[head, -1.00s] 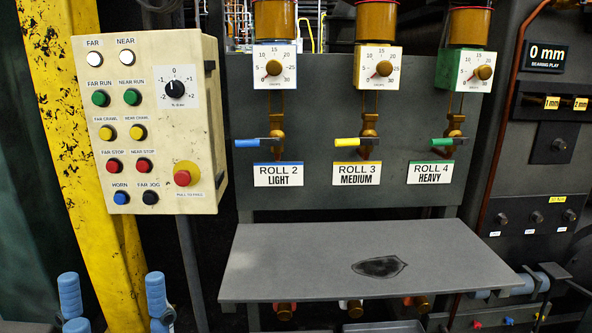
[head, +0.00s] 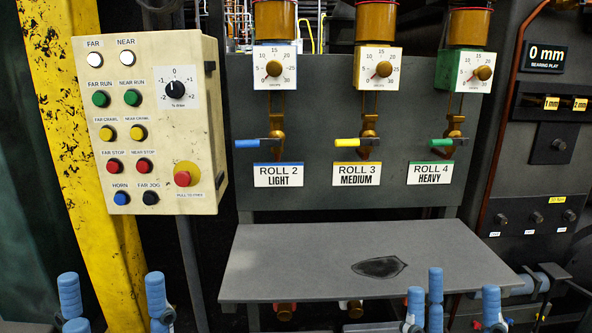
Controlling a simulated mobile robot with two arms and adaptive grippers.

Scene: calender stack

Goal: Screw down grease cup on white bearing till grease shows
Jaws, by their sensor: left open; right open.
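Under the grey shelf hang small brass fittings, cut off by its front edge. One has a red part (head: 284,311) and one has a white part (head: 351,308). The white one looks like the grease cup on the white bearing, but I cannot tell for sure. No grease is visible on it. My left gripper (head: 112,300) is open and empty at the lower left, left of the fittings. My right gripper (head: 453,305) is open and empty at the lower right, in front of the shelf's edge and right of the white fitting.
A cream button box (head: 150,60) and yellow post (head: 75,150) stand left. A bearing-play panel (head: 545,57) is right.

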